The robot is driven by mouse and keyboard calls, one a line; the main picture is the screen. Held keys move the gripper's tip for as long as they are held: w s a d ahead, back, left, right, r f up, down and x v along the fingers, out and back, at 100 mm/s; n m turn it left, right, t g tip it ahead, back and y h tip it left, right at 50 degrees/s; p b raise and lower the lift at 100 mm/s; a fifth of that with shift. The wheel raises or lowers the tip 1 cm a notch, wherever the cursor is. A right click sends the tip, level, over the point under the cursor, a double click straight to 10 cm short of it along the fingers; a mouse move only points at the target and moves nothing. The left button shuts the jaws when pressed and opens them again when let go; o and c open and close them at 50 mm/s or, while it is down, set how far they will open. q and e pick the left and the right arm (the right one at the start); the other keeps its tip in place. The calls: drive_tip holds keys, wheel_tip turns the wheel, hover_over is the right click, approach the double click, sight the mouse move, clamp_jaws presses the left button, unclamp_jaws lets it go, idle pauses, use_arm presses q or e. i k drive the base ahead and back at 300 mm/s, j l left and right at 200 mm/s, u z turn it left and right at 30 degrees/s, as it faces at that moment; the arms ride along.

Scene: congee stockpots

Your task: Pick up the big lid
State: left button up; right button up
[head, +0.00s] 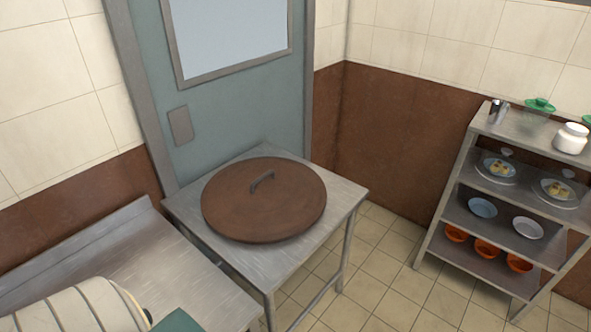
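The big lid (264,206) is a round brown disc with a dark grey arched handle (262,180) at its middle. It lies flat, handle up, on a small metal table (346,190) in the centre of the head view. Nothing touches the handle. Neither of my grippers is in view.
A metal counter (120,262) adjoins on the left, with a cream ribbed round thing (85,308) at its front. A teal door (222,105) stands behind the table. A metal shelf (510,200) with plates and orange bowls (487,250) is at right. Tiled floor (390,275) between is clear.

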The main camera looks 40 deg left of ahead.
sight(260, 201)
drive_tip(key=i, duration=2.35)
drive_tip(key=i+u, duration=0.45)
drive_tip(key=i+l+u, duration=0.2)
drive_tip(key=u, duration=0.25)
drive_tip(key=i+l+u, duration=0.25)
drive_tip(key=u, duration=2.8)
drive_tip(key=l, duration=0.1)
